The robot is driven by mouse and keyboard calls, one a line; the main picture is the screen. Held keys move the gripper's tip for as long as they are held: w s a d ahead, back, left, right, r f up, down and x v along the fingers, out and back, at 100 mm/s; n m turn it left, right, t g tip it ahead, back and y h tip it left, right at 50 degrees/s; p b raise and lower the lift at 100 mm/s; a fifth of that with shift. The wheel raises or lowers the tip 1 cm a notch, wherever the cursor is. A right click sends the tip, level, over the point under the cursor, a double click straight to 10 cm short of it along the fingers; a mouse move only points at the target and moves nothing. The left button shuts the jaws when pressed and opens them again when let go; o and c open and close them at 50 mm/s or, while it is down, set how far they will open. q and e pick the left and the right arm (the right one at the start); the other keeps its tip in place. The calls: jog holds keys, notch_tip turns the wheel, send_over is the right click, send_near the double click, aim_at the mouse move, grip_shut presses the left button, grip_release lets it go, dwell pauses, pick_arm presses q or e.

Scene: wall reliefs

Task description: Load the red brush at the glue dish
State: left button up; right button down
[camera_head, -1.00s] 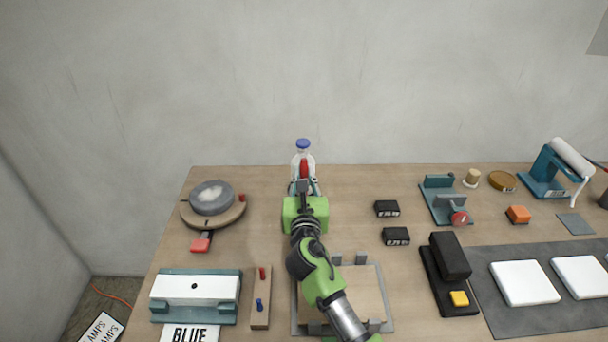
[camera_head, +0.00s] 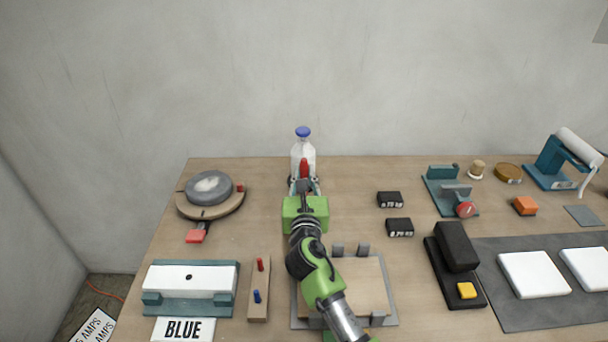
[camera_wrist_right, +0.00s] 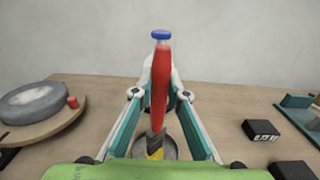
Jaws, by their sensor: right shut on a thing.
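My right gripper (camera_head: 304,187) is shut on the red brush (camera_head: 304,168) near the back of the table. In the right wrist view, the brush (camera_wrist_right: 161,85) stands upright between the fingers (camera_wrist_right: 157,110), red end up. Its grey lower part points down into a round grey dish (camera_wrist_right: 171,149). A yellow patch shows at its lower end; I cannot tell whether this is bristles or glue, nor whether the tip touches the dish. In the head view the gripper hides the dish. My left gripper is not in view.
A clear bottle (camera_head: 298,152) with a blue cap stands right behind the brush. A round turntable (camera_head: 210,211) with a grey disc is to the left. Two black blocks (camera_head: 390,199) lie to the right. A wooden board (camera_head: 365,285) lies under my right arm.

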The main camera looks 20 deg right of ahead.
aim_at(304, 159)
jog(key=shift+f+b, duration=0.4)
jog(key=shift+f, duration=0.2)
dwell(0.9)
jog(key=shift+r, duration=0.1)
notch_tip(304, 159, up, 7)
jog(key=p, duration=0.8)
dwell(0.4)
dwell(0.4)
